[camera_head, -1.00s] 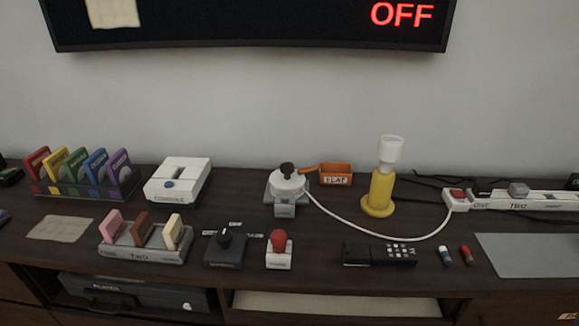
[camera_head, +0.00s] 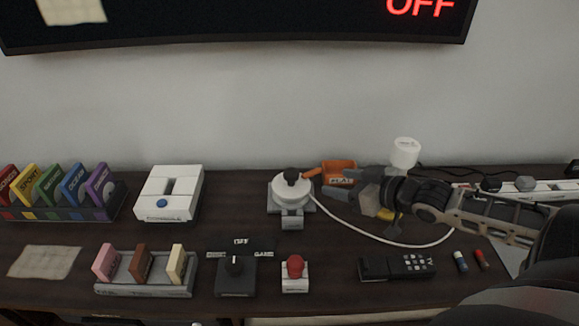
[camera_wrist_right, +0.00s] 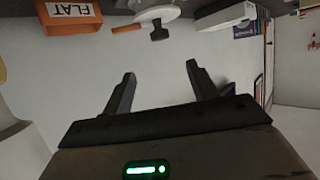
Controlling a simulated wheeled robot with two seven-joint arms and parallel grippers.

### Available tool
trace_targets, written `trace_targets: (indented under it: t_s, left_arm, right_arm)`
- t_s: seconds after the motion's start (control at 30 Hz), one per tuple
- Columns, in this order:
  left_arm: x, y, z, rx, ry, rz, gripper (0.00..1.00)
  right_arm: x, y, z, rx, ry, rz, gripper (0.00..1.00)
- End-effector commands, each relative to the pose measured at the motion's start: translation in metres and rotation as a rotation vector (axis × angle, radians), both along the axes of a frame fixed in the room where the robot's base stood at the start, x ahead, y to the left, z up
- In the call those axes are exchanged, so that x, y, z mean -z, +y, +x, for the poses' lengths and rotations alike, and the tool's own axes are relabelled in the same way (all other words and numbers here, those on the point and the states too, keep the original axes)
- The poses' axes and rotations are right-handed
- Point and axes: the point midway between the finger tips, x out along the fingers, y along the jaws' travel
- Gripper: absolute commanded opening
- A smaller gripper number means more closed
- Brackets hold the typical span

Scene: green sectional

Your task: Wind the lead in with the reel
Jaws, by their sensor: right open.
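The reel (camera_head: 292,188) is a round white drum on a grey base with a black knob on top. An orange handle (camera_head: 311,173) sticks out at its right; it also shows in the right wrist view (camera_wrist_right: 126,28) near the black knob (camera_wrist_right: 159,34). The white lead (camera_head: 372,236) leaves the reel and curves right across the desk, passing partly behind my arm. My right gripper (camera_head: 352,186) is open and empty, to the right of the reel and apart from it. Its fingers (camera_wrist_right: 160,70) point toward the reel in the wrist view. My left gripper is not in view.
An orange FLAT bin (camera_head: 338,166) stands behind my right gripper. A white-topped lamp (camera_head: 404,152) is mostly hidden by my arm. The white console (camera_head: 169,192) stands left.

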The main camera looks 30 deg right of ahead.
Motion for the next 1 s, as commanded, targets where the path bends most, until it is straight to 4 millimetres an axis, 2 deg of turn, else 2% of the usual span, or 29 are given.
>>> trace_targets:
  t_s: [0.27,1.0]
  left_arm:
    - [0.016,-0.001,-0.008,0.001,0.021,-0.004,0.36]
    - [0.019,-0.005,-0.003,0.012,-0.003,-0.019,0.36]
  right_arm:
    - [0.014,0.007,0.03,0.001,-0.004,-0.002,0.59]
    - [0.055,0.031,0.126,0.0,0.001,-0.001,0.59]
